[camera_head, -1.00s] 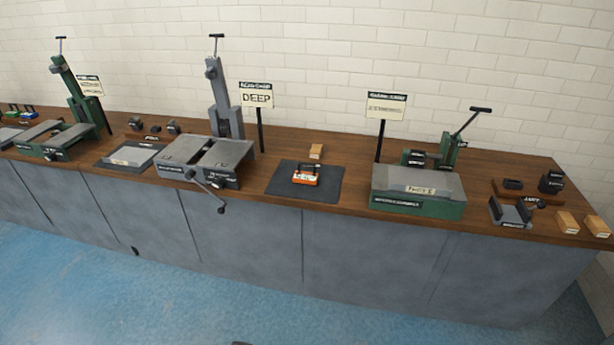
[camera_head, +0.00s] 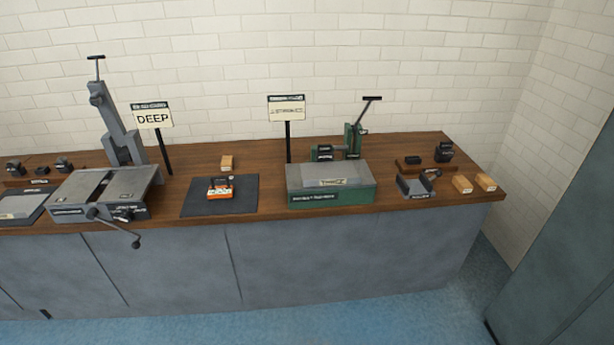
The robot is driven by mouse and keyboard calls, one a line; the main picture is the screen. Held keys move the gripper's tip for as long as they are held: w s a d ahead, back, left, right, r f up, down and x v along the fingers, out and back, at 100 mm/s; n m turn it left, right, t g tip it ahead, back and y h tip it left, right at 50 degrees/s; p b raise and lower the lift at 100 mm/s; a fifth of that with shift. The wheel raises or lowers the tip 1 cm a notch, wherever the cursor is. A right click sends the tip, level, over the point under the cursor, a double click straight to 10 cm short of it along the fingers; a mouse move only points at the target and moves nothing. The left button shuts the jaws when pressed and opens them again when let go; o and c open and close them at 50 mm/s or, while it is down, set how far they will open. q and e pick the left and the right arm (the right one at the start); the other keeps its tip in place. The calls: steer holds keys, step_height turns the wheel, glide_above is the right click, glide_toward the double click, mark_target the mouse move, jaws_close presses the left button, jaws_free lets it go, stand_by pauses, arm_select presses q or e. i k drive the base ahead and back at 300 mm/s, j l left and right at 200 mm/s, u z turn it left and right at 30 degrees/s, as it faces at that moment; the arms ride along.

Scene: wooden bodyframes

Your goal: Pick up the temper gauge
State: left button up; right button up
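I cannot tell for sure which thing is the temper gauge, since most labels are too small to read. A small orange and black device (camera_head: 220,188) with a pale label sits on a dark mat (camera_head: 193,204) on the bench. Small dark items stand at the bench's right end, one of them a dark block (camera_head: 443,151) and another a grey open cradle (camera_head: 416,188). Neither of my grippers is in view.
The wooden bench (camera_head: 270,150) stands against a white brick wall. A grey machine (camera_head: 100,190) with a crank is left, by a "DEEP" sign (camera_head: 152,116). A green machine (camera_head: 333,193) is right of the mat. Wooden blocks (camera_head: 486,182) lie near the right end. Blue floor is clear in front.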

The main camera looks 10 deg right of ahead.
mark_target(228, 191)
steer(key=i+j+z, duration=0.25)
steer(key=i+j, duration=0.55)
steer(key=i, duration=0.15)
steer(key=i+j+z, duration=0.3)
steer(key=i+j, duration=0.6)
